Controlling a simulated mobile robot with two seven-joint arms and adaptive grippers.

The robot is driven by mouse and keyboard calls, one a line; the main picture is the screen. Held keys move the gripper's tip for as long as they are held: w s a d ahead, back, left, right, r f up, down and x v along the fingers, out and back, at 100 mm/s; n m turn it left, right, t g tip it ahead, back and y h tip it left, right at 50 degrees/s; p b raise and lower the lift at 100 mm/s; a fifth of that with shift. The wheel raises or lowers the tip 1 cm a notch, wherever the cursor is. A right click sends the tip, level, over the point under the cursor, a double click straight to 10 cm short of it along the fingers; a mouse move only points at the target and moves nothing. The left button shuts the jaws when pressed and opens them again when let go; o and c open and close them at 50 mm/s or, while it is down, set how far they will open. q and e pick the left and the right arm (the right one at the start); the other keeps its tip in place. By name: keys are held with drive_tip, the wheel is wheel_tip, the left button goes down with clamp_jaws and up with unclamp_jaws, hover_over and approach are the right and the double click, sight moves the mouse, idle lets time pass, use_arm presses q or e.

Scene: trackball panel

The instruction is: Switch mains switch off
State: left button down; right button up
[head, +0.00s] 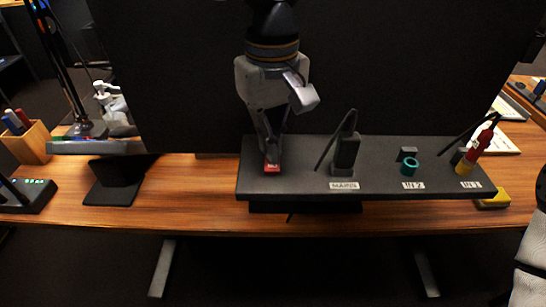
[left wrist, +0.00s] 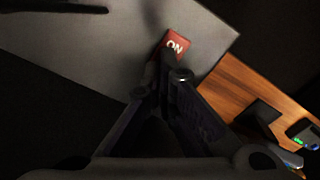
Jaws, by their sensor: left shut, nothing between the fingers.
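The mains switch is a small red rocker (head: 272,169) at the left end of the dark panel (head: 300,190). In the left wrist view the red switch (left wrist: 180,42) shows white lettering that reads ON. My left gripper (head: 271,157) points down at the switch, shut and empty. In the left wrist view its fingertips (left wrist: 172,66) overlap the near edge of the switch and hide part of it. I cannot tell whether they touch it. My right gripper is not in view.
A pen holder (head: 28,143) is at the left. Wooden desk (head: 190,190) between is partly clear.

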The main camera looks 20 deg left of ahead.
use_arm(q)
drive_tip(key=shift+r+p, duration=0.65)
drive_tip(key=shift+r, duration=2.75)
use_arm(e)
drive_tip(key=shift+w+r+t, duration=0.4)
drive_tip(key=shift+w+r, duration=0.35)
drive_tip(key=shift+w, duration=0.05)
